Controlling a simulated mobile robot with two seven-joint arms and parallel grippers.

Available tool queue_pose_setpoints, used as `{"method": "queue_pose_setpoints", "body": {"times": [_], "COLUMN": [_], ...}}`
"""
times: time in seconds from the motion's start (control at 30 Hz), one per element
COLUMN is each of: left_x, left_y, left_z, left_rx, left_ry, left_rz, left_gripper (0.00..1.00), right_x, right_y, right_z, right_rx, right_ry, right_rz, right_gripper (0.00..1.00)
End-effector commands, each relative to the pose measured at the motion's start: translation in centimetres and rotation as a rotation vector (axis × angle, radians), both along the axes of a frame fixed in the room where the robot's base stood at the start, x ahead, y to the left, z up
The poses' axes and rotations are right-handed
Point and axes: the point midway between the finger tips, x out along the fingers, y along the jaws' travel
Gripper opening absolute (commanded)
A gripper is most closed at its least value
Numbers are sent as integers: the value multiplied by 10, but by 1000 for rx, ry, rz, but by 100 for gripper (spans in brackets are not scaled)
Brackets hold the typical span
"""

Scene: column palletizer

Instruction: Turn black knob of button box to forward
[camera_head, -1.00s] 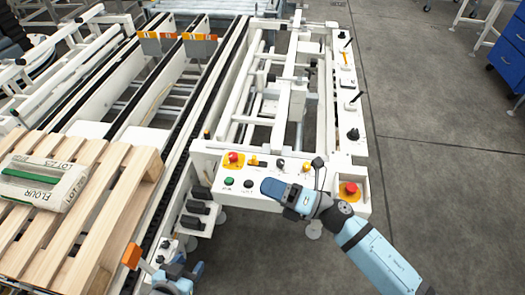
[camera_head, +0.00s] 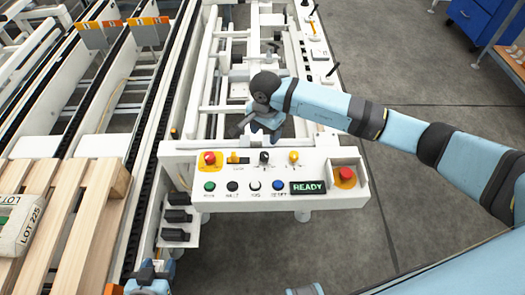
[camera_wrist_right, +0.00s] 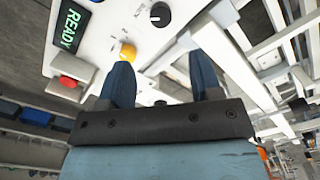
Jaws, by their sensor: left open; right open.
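The white button box (camera_head: 225,198) is in the middle of the head view. Its black knob (camera_head: 264,158) stands upright in the back row, between an orange switch and a yellow knob (camera_head: 293,157). In the right wrist view, the black knob (camera_wrist_right: 160,14) is at the top and the yellow knob (camera_wrist_right: 127,51) lies nearer the fingers. My right gripper (camera_head: 258,129) is just behind the box, its open fingers (camera_wrist_right: 162,78) empty and apart from the black knob. My left gripper (camera_head: 150,277) is at the bottom left, partly cut off by the frame edge.
The box also carries red stop buttons (camera_head: 345,174), (camera_head: 210,159), a row of push buttons and a lit READY display (camera_head: 308,187). White machine rails (camera_head: 218,90) lie behind the box.

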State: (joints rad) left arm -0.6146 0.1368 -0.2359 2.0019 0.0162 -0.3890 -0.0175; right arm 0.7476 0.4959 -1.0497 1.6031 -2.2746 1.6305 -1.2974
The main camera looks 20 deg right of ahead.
Motion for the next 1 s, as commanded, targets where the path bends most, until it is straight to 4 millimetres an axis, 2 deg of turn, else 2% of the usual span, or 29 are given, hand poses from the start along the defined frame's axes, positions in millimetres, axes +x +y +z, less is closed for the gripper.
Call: {"method": "queue_pose_setpoints", "body": {"times": [0.1,0.3,0.5,0.7,0.93,0.97,1.0], "left_x": [-1,-1,-2,-1,0,0,0], "left_y": [0,1,1,2,2,2,2], "left_z": [2,2,1,1,4,4,4], "left_rx": [2,5,9,9,7,8,8], "left_ry": [0,1,2,-1,-5,-5,-6], "left_rz": [-1,-2,-3,-3,-3,-2,-2], "left_gripper": [53,53,53,53,53,53,53], "right_x": [-2,-1,-1,0,0,0,0], "right_y": [1,1,1,1,1,1,1], "right_z": [-27,-69,-97,-107,-107,-107,-107], "right_rx": [3,4,4,4,4,4,4], "right_ry": [6,5,3,1,1,1,1], "right_rz": [-2,-3,-3,-1,-1,-1,-1], "right_gripper": [59,59,59,59,59,54,45]}}
